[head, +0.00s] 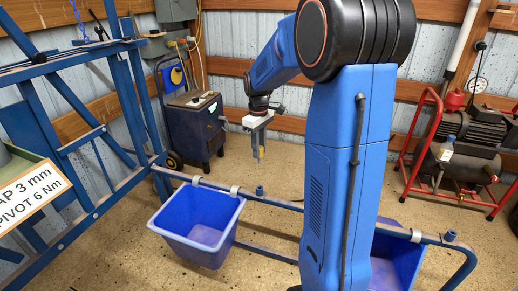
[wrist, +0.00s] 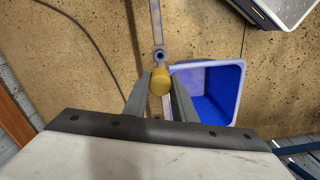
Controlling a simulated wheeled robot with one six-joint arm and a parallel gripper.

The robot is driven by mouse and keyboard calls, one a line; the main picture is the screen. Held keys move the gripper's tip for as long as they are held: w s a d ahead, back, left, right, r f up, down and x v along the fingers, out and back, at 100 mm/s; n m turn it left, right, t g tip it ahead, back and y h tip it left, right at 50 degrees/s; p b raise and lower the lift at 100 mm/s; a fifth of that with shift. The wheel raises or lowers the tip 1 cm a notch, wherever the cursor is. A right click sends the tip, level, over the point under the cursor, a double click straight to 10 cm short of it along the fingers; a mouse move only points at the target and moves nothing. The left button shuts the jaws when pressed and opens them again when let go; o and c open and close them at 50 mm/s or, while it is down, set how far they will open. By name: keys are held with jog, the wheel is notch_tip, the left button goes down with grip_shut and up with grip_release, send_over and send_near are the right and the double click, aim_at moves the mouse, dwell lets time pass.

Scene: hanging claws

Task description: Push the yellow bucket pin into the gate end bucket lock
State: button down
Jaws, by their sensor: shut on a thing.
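My gripper (head: 258,152) points down above the blue rail and is shut on the yellow bucket pin (wrist: 160,82). In the wrist view the pin's round yellow head sits between the two fingertips; its lower part is hidden. In the head view the pin is held well above the rail, apart from it. A small round blue lock (head: 260,190) stands on the rail just right of the left blue bucket (head: 198,222). In the wrist view a dark round lock opening (wrist: 160,55) shows on the rail, just beyond the pin head. A similar lock (head: 450,236) is on the rail's right end.
A second blue bucket (head: 410,262) hangs at the right, partly behind my arm. A blue frame with a sign (head: 35,195) stands at the left. A dark welder cart (head: 195,125) and a red-framed compressor (head: 465,150) stand behind. Open floor lies between them.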

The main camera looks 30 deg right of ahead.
notch_tip(320, 180, down, 12)
jog(key=shift+r, duration=0.15)
dwell(1.2)
jog(key=shift+f, duration=2.25)
dwell(0.5)
jog(key=c, duration=1.4)
grip_release()
jog(key=shift+r, duration=0.1)
notch_tip(320, 180, up, 17)
jog(key=shift+f, duration=0.1)
jog(key=shift+a+r, duration=0.1)
jog(key=shift+r, duration=0.1)
